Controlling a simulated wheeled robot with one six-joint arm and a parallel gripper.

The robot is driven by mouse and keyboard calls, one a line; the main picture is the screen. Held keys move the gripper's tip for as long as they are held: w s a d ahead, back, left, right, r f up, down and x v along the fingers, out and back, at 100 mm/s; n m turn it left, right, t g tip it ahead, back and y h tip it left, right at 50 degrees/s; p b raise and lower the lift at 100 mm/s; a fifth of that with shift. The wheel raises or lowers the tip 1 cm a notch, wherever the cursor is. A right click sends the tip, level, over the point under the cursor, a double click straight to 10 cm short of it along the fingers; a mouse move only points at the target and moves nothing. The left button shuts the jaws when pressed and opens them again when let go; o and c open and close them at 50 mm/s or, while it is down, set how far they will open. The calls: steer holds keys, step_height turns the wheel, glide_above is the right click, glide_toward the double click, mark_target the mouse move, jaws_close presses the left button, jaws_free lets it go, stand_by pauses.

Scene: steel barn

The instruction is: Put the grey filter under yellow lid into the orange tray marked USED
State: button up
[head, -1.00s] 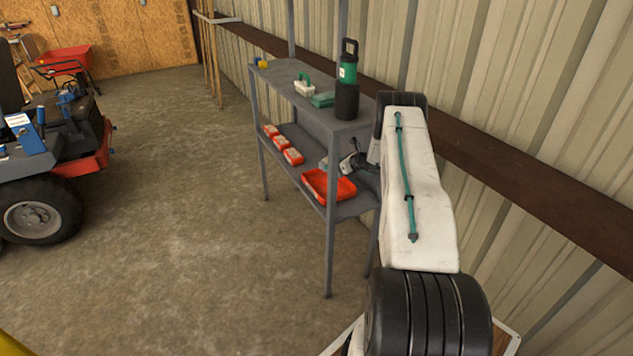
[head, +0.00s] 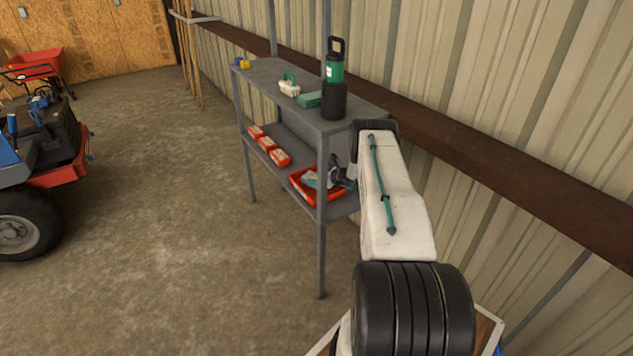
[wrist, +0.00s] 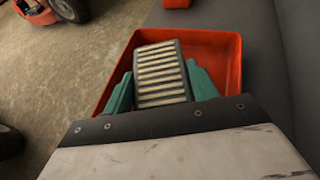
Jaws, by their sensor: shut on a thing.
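The grey filter (wrist: 160,73), a pleated block with a dark frame, is between the teal fingers of my gripper (wrist: 160,85) in the wrist view. My gripper is shut on it. Behind and below it is the orange tray (wrist: 225,50), and the filter appears over the tray's inside. In the head view the tray (head: 297,184) sits on the lower shelf, with my gripper (head: 312,180) at it. I cannot tell whether the filter touches the tray floor. No USED marking is readable. No yellow lid shows over the filter.
The grey shelf unit (head: 290,95) stands against the corrugated wall. Several small orange boxes (head: 280,157) line the lower shelf left of the tray. A green-and-black flask (head: 335,85) and a white caddy (head: 289,88) stand on top. A shelf post is close to my gripper.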

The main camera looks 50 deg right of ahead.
steer(key=shift+f, duration=0.55)
steer(key=shift+f, duration=0.15)
steer(key=o, duration=1)
steer(key=v, duration=1.2)
